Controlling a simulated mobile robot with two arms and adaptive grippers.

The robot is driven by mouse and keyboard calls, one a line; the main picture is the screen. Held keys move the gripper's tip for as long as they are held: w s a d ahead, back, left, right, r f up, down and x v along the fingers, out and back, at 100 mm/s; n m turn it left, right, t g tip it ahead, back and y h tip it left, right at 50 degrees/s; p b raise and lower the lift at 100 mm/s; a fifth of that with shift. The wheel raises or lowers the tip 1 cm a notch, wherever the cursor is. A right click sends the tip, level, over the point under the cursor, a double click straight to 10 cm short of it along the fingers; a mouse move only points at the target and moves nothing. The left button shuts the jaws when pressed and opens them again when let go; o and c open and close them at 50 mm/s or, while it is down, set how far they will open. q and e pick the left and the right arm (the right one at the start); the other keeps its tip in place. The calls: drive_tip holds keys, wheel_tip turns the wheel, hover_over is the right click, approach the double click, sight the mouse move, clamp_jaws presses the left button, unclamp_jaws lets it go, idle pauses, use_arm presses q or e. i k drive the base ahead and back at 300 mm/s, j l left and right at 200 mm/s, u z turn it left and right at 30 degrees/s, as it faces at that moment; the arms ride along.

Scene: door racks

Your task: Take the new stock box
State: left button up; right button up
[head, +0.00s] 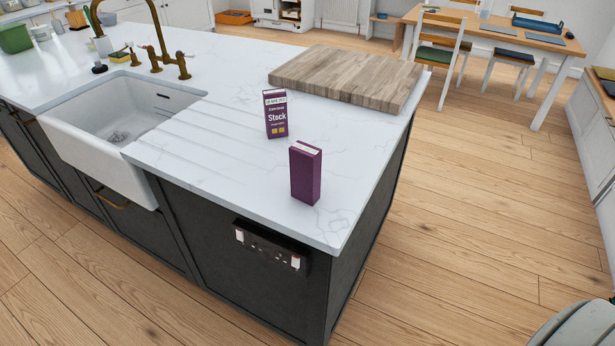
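Two purple boxes stand upright on the white marble worktop (225,185) of the kitchen island. The farther box (276,118) faces me with the word "Stock" and a pale band with small print across its top. The nearer box (305,174) stands closer to the island's front right corner, and its visible sides are plain purple with no label I can read. The two boxes are apart. I cannot tell from the print which one is new. Neither of my grippers shows in the head view.
A wooden board (347,77) lies behind the boxes. A white sink (121,125) with a brass tap (160,40) is to the left. A black unit with white pieces (268,245) is on the island's front.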

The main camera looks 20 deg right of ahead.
sight(306, 160)
drive_tip(key=i+j+z, duration=0.15)
drive_tip(key=z, duration=0.3)
drive_tip(key=j+z, duration=0.35)
drive_tip(key=z, duration=0.15)
drive_tip(key=i+j, duration=0.05)
